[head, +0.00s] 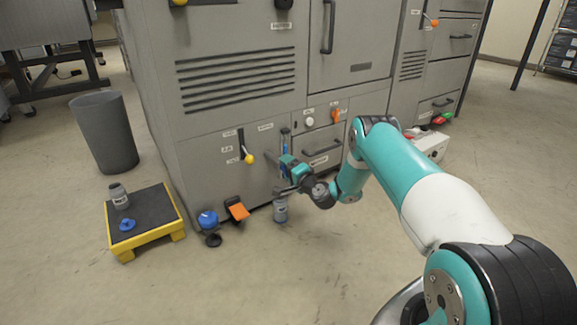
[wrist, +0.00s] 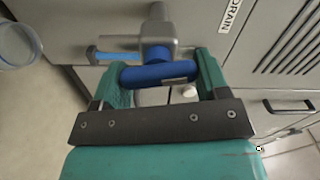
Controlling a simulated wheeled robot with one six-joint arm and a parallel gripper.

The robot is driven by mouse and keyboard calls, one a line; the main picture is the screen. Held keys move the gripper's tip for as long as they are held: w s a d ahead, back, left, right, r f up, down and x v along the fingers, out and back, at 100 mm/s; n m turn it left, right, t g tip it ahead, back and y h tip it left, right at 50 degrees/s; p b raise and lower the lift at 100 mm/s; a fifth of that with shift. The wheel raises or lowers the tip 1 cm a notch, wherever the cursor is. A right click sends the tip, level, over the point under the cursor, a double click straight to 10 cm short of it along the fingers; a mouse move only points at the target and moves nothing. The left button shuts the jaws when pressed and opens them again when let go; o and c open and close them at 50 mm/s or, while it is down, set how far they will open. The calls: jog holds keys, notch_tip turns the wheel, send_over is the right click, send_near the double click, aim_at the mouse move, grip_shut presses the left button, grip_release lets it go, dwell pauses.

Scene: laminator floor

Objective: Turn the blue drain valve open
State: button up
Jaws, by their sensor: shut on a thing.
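The blue drain valve handle (wrist: 158,73) is a rounded bar on a grey valve body (wrist: 158,32), seen in the wrist view. My gripper (wrist: 157,82) has its two green fingers at the two ends of the bar and is shut on it. The bar lies roughly side to side in that view. A "DRAIN" label (wrist: 230,15) is on the grey panel beside the valve. In the head view my gripper (head: 287,170) is low at the front of the grey machine and hides most of the valve.
A small container (head: 280,209) stands on the floor below my gripper. A blue object (head: 208,218) and an orange pedal (head: 237,209) are to its left. A yellow step stool (head: 148,238) holds a grey bottle (head: 119,196) and a blue piece (head: 127,225). The front floor is clear.

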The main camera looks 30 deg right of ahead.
jog(key=shift+s+f+m, duration=0.1)
jog(key=shift+f+m, duration=0.05)
jog(key=shift+m, duration=1.05)
jog(key=o, duration=0.9)
jog(key=shift+d, duration=0.1)
jog(key=shift+o, duration=0.2)
jog(key=shift+p, duration=0.3)
jog(key=s+p, duration=1.7)
jog(key=p, duration=0.5)
jog(key=shift+s+d+p, duration=0.2)
jog(key=shift+d+p, duration=0.05)
jog(key=shift+p, duration=0.15)
